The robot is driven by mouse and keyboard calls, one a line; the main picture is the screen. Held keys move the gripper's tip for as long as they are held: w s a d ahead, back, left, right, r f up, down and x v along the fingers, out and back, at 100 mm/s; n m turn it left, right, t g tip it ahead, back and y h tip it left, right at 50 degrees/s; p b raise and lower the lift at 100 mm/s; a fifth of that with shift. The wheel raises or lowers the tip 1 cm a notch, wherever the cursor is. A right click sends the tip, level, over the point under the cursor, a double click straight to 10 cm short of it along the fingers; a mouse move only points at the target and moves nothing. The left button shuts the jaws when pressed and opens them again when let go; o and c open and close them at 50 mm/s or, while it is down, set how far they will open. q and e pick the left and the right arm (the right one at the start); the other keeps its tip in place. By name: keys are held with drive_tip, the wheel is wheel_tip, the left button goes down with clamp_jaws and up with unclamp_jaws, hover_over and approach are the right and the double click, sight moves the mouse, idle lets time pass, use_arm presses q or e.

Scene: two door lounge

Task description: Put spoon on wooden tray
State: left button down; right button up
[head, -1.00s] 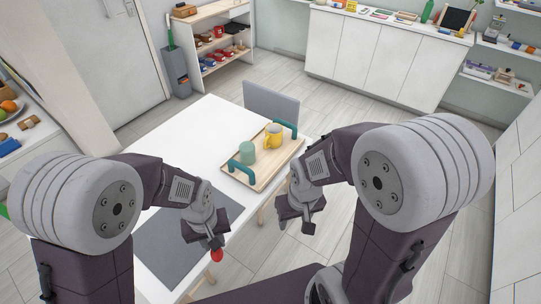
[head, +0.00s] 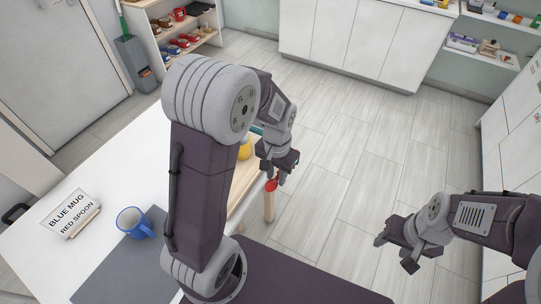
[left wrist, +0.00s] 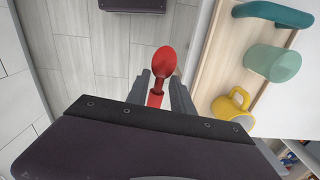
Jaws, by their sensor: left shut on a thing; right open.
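My left gripper (head: 277,172) is shut on a red spoon (head: 271,185). In the left wrist view the spoon (left wrist: 165,63) sticks out between the fingers, bowl outward, above the floor and beside the wooden tray (left wrist: 208,72). The tray (head: 241,198) lies on the white table, partly hidden by my left arm in the head view. My right gripper (head: 395,254) is open and empty over the floor at the right.
A blue mug (head: 130,222) stands at the edge of a grey mat (head: 118,272) on the white table (head: 120,165). A card reading "BLUE MUG RED SPOON" (head: 72,214) stands beside it. Wide floor (head: 345,150) is free right of the table.

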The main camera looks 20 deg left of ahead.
use_arm(q)
drive_tip(key=a, duration=0.2)
drive_tip(key=n+b, duration=0.1)
hover_over(240, 182)
wheel_tip(240, 182, down, 7)
drive_tip(key=shift+f, duration=0.15)
wheel_tip(240, 182, down, 4)
drive_tip(key=shift+r+b, duration=0.2)
drive_tip(key=shift+b, duration=0.2)
drive_tip(key=shift+w+f, duration=0.1)
drive_tip(key=shift+f, duration=0.15)
drive_tip(key=shift+f, duration=0.15)
drive_tip(key=c, duration=1.4)
unclamp_jaws()
